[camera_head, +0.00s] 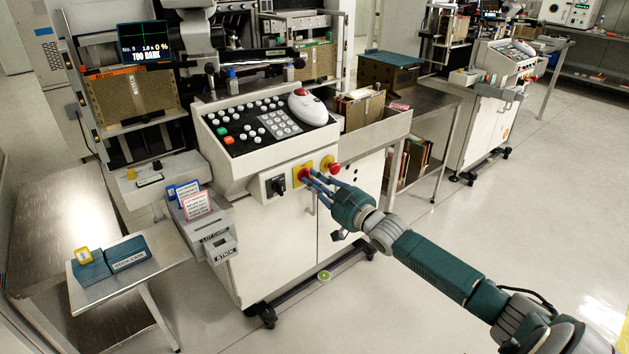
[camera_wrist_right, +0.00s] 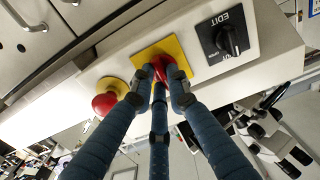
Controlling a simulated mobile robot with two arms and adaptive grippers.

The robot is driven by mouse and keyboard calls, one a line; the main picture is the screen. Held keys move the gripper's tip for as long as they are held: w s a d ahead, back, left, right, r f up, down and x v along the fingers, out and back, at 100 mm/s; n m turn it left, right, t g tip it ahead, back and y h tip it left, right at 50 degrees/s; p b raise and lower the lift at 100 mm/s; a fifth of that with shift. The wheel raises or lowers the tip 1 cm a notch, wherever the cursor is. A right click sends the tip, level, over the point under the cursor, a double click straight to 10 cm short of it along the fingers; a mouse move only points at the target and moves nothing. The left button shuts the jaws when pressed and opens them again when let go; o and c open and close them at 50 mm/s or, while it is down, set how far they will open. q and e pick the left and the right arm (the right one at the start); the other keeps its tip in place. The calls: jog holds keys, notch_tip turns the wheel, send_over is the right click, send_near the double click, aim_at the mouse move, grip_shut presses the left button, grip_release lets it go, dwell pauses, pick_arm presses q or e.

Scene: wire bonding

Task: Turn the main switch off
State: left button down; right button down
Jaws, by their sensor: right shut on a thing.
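The main switch is a red knob on a yellow square plate (camera_head: 300,167) on the front of the white machine, below its key panel. In the right wrist view the red knob (camera_wrist_right: 158,63) shows between the fingertips, partly covered by them. My right gripper (camera_head: 307,175) reaches in from the lower right and is shut on the red knob; its fingers also show in the right wrist view (camera_wrist_right: 160,84). The knob's exact angle is hard to tell behind the fingers. My left gripper is not in view.
A red mushroom button (camera_head: 334,169) sits right of the yellow plate. A black rotary switch (camera_head: 276,186), labelled EDIT in the wrist view, sits on its left. The floor at right is clear.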

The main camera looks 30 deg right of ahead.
jog(key=shift+f, duration=0.1)
jog(key=c, duration=1.7)
grip_release()
jog(key=s, duration=0.8)
jog(key=s+d, duration=0.1)
jog(key=s, duration=0.3)
